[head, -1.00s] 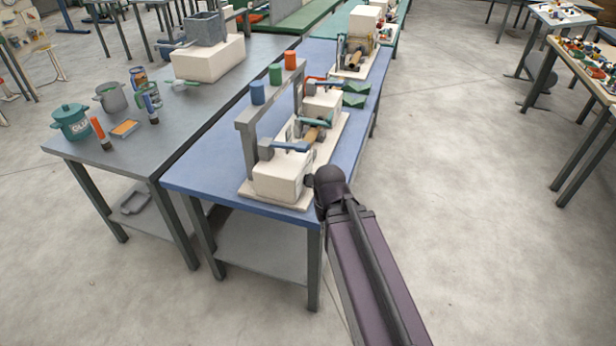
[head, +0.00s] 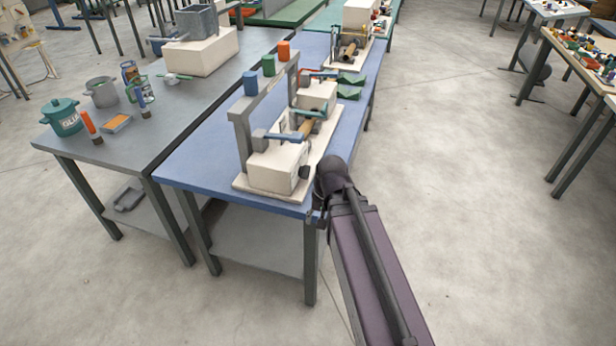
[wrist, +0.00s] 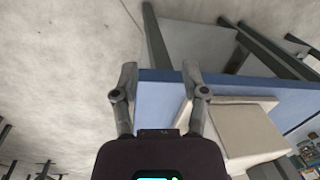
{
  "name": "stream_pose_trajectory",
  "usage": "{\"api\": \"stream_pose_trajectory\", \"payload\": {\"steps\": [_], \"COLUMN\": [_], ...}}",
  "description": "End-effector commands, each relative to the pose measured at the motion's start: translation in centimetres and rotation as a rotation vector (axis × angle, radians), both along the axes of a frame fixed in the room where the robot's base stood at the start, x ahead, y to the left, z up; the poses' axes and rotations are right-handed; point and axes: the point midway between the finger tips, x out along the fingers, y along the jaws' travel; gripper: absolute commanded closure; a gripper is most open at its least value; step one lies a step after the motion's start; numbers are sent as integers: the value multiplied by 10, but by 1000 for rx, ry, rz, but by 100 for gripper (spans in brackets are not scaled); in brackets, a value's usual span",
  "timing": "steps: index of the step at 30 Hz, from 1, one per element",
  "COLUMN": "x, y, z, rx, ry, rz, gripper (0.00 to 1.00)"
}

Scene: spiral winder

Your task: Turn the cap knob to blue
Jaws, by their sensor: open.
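The spiral winder stands on a blue table (head: 190,172), with a cream block (head: 272,168) at its near end. A grey frame (head: 242,135) over it carries a blue cylinder (head: 251,83), a green cylinder (head: 268,64) and an orange cylinder (head: 284,49). A small dark round part (head: 304,172) sits on the block's right side; I cannot tell whether it is the cap knob. My gripper (wrist: 158,78) is open and empty in the wrist view, its fingers over the blue table edge, beside the cream block (wrist: 245,132). My dark wrist hides most of it in the head view.
A grey table (head: 95,145) on the left holds a teal glue pot (head: 62,117), cans and a cream block with a grey box. Another machine (head: 350,45) stands farther back on the blue table. Open floor (head: 450,180) lies to the right.

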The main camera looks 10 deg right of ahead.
Motion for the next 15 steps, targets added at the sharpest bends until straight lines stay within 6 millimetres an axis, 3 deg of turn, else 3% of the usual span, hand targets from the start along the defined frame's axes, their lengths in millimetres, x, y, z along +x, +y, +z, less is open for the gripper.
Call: {"api": "stream_pose_trajectory", "payload": {"steps": [3, 15], "x": [13, 56], "y": [0, -3], "z": [-18, -43], "rx": [95, 458], "ry": [21, 203], "rz": [-182, -824], "gripper": [43, 43]}}
